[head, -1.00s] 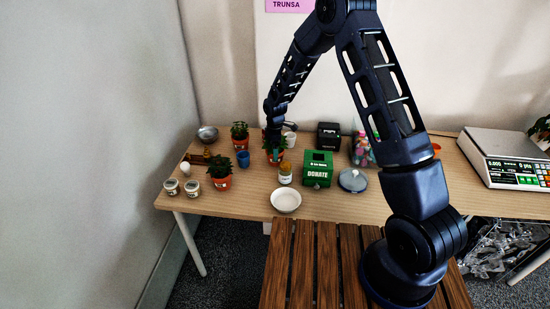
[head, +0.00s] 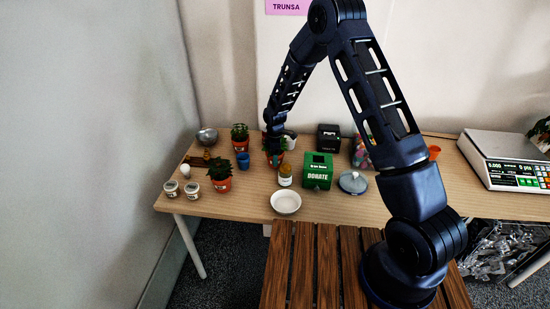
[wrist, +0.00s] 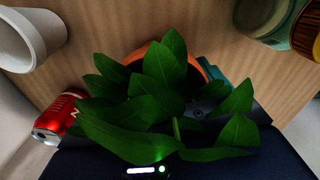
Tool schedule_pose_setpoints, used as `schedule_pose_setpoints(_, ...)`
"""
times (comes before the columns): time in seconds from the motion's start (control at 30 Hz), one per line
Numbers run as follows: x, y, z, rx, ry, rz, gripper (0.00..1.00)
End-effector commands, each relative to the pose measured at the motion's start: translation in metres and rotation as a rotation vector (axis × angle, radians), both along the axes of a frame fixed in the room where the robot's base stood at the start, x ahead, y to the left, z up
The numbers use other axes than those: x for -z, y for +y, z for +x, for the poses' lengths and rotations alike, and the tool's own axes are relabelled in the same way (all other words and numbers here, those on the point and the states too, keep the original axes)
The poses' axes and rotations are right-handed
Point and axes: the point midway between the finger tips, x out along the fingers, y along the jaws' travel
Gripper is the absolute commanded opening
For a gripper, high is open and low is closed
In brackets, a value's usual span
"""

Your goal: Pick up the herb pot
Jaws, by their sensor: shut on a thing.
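The herb pot, a leafy green plant in an orange pot (head: 276,159), is at the middle back of the table, partly hidden by my gripper (head: 275,150). In the wrist view, its broad leaves (wrist: 160,90) fill the middle, with the orange rim (wrist: 203,66) behind them. My gripper is shut on this pot; a teal finger (wrist: 218,90) shows beside the rim and the leaves hide the rest. I cannot tell whether the pot's base touches the table. Two similar plants stand to the left, one at the back (head: 240,138) and one nearer the front (head: 220,176).
A yellow-labelled jar (head: 285,175), green donation box (head: 318,171), blue cup (head: 243,160) and white bowl (head: 286,202) stand close around it. A white cup (head: 290,140) is just behind. In the wrist view, a red can (wrist: 60,115) lies near the leaves.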

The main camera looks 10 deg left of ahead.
Motion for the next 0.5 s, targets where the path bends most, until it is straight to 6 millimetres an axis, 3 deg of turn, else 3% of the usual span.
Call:
schedule_pose_setpoints(0.27,-0.033,0.001,0.000,0.000,-0.003,0.004,0.48)
schedule_pose_setpoints(0.5,-0.094,0.000,0.001,0.000,-0.005,0.003,0.48)
